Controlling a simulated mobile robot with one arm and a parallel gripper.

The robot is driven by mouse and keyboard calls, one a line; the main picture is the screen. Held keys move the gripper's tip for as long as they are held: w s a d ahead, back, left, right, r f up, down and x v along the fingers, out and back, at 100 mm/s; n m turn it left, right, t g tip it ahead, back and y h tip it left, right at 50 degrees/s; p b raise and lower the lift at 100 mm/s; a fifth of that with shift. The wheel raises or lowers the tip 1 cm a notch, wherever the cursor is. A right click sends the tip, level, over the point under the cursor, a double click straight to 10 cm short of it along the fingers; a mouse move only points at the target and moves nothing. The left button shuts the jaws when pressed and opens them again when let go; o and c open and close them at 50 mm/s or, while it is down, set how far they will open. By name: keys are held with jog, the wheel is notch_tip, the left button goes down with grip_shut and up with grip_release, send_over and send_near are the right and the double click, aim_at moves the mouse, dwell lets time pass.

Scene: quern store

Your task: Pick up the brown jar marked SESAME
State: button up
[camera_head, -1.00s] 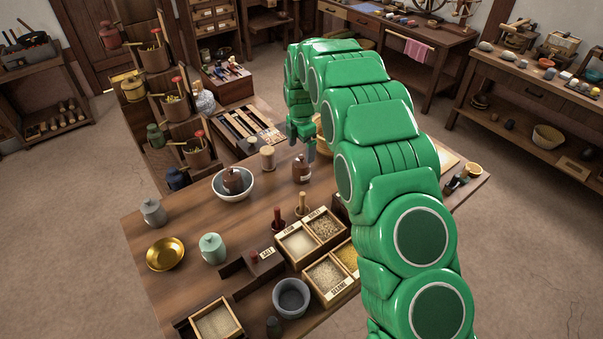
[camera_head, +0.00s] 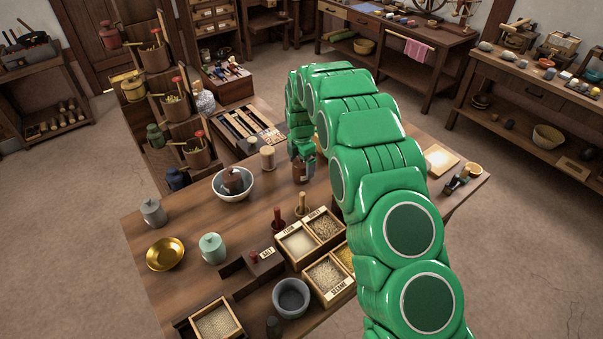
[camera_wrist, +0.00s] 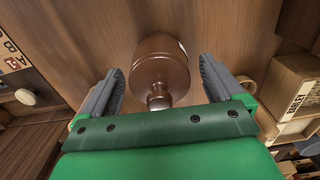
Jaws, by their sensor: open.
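A brown jar (camera_head: 298,175) with a knobbed lid stands on the wooden table, partly hidden by my gripper (camera_head: 303,167) in the head view. In the wrist view the same jar (camera_wrist: 160,66) shows between the two grey fingers of my gripper (camera_wrist: 161,75), with a gap on each side. The fingers are open and hold nothing. The jar's marking cannot be read in either view now.
A beige cylinder (camera_head: 267,158) stands just left of the jar. A wooden pestle-like handle (camera_head: 302,205) and labelled grain boxes (camera_head: 281,253) are nearer.

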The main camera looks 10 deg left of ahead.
jog(key=c, duration=1.3)
jog(key=shift+r, duration=0.1)
